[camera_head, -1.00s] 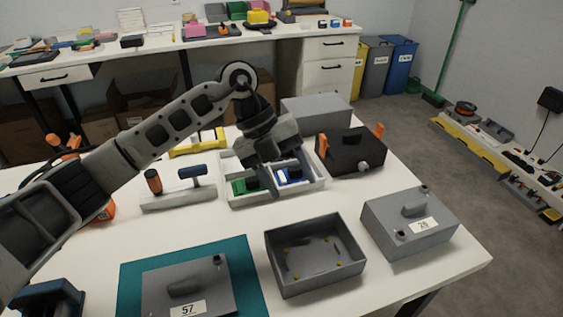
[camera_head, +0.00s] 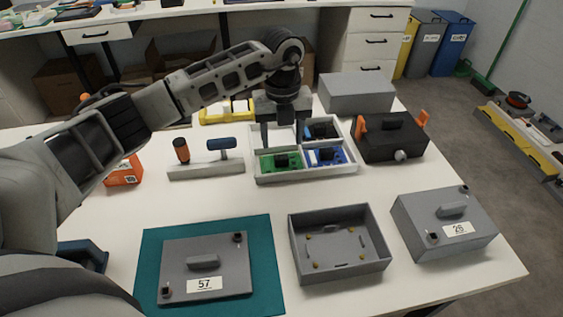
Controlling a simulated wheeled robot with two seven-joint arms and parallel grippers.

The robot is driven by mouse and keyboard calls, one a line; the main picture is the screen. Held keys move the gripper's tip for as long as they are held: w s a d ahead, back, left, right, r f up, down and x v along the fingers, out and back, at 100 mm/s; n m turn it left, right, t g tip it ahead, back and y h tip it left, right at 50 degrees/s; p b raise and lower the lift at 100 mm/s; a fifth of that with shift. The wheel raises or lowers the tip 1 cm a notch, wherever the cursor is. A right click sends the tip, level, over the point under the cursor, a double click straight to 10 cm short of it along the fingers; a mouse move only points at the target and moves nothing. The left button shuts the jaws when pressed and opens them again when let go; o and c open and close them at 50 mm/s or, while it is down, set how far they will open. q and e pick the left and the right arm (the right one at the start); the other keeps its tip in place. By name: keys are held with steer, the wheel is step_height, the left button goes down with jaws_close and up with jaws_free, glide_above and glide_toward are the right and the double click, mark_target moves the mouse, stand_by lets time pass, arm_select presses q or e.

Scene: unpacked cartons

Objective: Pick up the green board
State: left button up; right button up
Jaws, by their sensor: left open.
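The green board (camera_head: 268,163) lies flat in the front left compartment of a white divided tray (camera_head: 303,176), with a dark block on top of it. A blue board (camera_head: 338,157) lies in the front right compartment beside it. My left gripper (camera_head: 283,143) points down over the tray, behind and slightly above the green board. Its fingers are apart and nothing shows between them. My right gripper is not in view; a dark blue part at the lower left edge cannot be identified.
An open grey box (camera_head: 297,268), a closed grey box marked 26 (camera_head: 409,240) and a grey lid marked 57 (camera_head: 240,272) on a teal mat (camera_head: 272,230) stand in front. A tool holder (camera_head: 205,172) is left of the tray, a black box (camera_head: 385,150) right.

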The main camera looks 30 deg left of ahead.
mark_target(281, 156)
arm_select(q)
step_height(281, 156, down, 5)
steer(key=shift+a+f+p, duration=0.1)
steer(key=shift+f+p, duration=0.05)
steer(key=shift+p, duration=0.15)
steer(key=c, duration=1.1)
